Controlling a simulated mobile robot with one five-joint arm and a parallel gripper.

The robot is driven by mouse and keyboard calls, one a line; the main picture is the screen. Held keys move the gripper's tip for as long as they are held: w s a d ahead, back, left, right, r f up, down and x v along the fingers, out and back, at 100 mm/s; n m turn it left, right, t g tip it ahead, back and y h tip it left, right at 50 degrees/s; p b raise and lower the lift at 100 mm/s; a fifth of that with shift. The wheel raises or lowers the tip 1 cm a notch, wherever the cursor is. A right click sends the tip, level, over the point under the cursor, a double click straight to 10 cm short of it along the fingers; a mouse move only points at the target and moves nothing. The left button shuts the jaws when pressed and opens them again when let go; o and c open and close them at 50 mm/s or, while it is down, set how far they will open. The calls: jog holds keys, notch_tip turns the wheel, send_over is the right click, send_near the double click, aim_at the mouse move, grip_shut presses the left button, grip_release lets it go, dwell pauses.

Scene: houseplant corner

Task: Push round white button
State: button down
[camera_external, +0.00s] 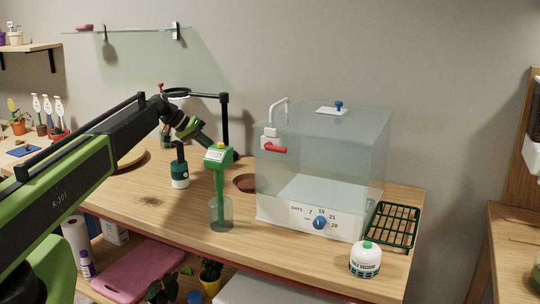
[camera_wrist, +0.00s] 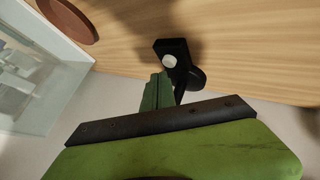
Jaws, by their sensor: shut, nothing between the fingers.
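The round white button (camera_wrist: 170,61) sits on a small black base (camera_wrist: 164,45) in the wrist view. The base seems to belong to the black lamp post (camera_external: 225,120), whose foot is partly hidden in the external view. The button cannot be made out there. My gripper (camera_wrist: 163,77) is shut and empty, its green fingertips close to the button in the wrist view. I cannot tell whether they touch it. In the external view my gripper (camera_external: 208,142) reaches down toward the lamp foot, its tip behind a green meter.
The green meter (camera_external: 218,157) stands in a glass (camera_external: 221,215) in front of my gripper. A clear propagator box (camera_external: 325,155) stands to the right. A brown saucer (camera_external: 245,184) lies between. A dark green bottle (camera_external: 180,168) stands to the left.

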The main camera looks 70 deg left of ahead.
jog(key=shift+f+b, duration=0.45)
jog(key=shift+f, duration=0.2)
dwell(0.5)
jog(key=shift+r+p, duration=0.5)
jog(key=shift+r, duration=0.2)
notch_tip(320, 180, up, 6)
jog(key=p, duration=0.6)
